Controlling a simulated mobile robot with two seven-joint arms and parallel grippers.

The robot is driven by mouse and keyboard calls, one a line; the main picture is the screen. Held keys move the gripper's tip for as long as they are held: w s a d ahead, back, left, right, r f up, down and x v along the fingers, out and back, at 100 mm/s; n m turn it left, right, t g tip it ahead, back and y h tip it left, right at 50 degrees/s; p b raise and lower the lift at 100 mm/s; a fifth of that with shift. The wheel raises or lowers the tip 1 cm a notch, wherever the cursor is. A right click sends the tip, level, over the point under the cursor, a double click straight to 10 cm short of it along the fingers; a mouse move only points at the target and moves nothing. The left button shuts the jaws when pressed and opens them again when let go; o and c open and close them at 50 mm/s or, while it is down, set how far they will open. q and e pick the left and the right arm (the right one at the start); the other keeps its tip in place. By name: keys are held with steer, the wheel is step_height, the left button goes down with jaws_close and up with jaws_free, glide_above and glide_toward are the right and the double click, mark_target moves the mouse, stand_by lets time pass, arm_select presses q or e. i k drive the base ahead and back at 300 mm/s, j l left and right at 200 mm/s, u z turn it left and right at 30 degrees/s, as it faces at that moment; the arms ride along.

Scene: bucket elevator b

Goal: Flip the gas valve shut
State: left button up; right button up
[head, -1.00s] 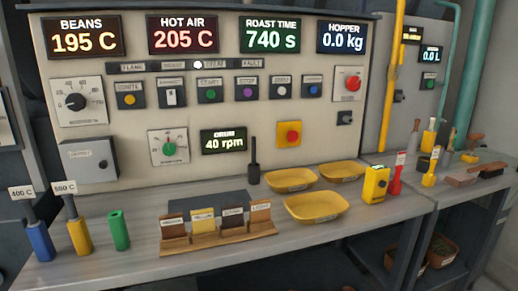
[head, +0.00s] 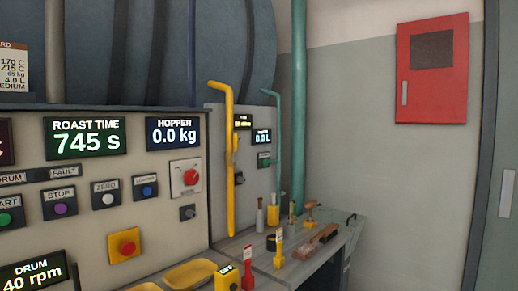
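A yellow pipe (head: 228,200) runs down in front of the right end of the control panel, bending left at its top. A small yellow valve lever (head: 236,146) appears on it about halfway down. The lever seems to lie roughly along the pipe, but it is too small and too close in colour to be sure. Neither of my grippers shows in the head view.
The panel (head: 165,215) holds displays, buttons and a red rotary switch (head: 190,177). Below are yellow trays (head: 190,274), a yellow device (head: 227,278) and a bench with brushes (head: 303,250). A teal pipe (head: 299,100) and red wall cabinet (head: 432,70) stand right.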

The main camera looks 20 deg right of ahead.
mark_target(236, 142)
steer(key=i+l+z, duration=0.1)
steer(key=i+z, duration=0.5)
steer(key=i+l, duration=0.1)
steer(key=l, duration=0.35)
steer(key=i+l, duration=0.1)
steer(key=l, duration=0.3)
steer(key=i+l+z, duration=0.1)
steer(key=l, duration=0.35)
steer(key=i+l, duration=0.1)
steer(key=l, duration=0.35)
steer(key=i+l, duration=0.15)
steer(key=l, duration=0.25)
steer(key=k+z, duration=0.05)
